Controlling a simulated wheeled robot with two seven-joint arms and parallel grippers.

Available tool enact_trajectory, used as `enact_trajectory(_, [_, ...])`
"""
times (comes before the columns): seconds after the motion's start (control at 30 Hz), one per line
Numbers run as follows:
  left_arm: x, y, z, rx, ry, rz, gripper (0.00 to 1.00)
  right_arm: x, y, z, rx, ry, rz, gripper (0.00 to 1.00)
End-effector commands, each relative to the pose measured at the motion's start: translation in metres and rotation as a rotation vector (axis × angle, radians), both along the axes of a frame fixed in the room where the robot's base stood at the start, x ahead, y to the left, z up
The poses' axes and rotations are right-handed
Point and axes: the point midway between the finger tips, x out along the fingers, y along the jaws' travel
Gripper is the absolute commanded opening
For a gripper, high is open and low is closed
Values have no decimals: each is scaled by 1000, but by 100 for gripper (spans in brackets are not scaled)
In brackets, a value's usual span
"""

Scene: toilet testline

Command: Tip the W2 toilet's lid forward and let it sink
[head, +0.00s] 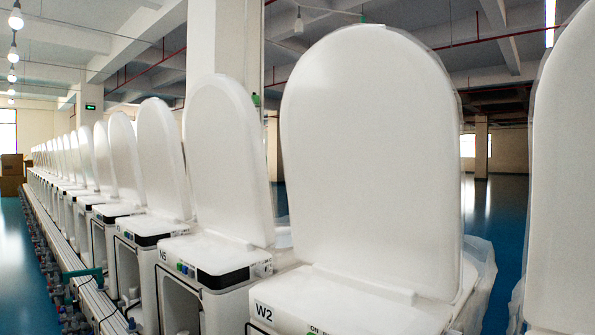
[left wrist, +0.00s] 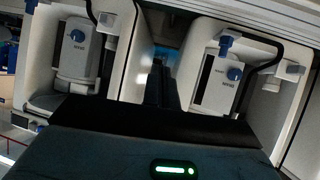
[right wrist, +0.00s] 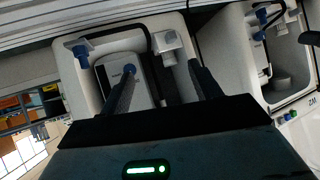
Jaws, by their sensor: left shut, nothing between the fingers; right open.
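The W2 toilet (head: 345,300) stands at the front right of the head view, its "W2" label at its left front corner. Its white lid (head: 372,160) stands upright, with its broad face towards me. Neither gripper shows in the head view. My left gripper (left wrist: 161,76) is shut and empty in the left wrist view, its fingers pointing at the gap between two toilet bodies. My right gripper (right wrist: 163,78) is open in the right wrist view, fingers spread before a toilet body, with nothing between them. The lid cannot be made out in either wrist view.
The N5 toilet (head: 215,255) stands left of W2, its lid (head: 228,160) also upright. A long row of toilets recedes to the left. Another upright lid (head: 562,180) stands close at the right edge. Pipes and fittings (head: 75,290) run along the row's left side.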

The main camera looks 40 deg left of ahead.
Motion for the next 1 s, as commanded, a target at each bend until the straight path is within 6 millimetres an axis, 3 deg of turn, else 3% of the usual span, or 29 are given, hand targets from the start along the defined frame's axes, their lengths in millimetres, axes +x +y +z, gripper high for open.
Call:
enact_trajectory(0.37, [42,11,35,105,-190,-33,0,-6,-1,-7,-2,18,-2,63])
enact_trajectory(0.57, [84,17,82,231,-417,-82,0,-4,-1,-6,1,12,-2,63])
enact_trajectory(0.67, [109,19,121,325,-584,-122,0,-3,-1,-6,2,8,-2,63])
enact_trajectory(0.77, [135,17,174,457,-806,-182,0,-2,-1,-6,5,4,-1,63])
enact_trajectory(0.9, [158,4,271,752,-1211,-326,0,-1,0,-5,11,-2,-2,63])
enact_trajectory(1.0, [161,-8,332,1044,-1482,-464,0,0,0,-6,15,-6,-3,63])
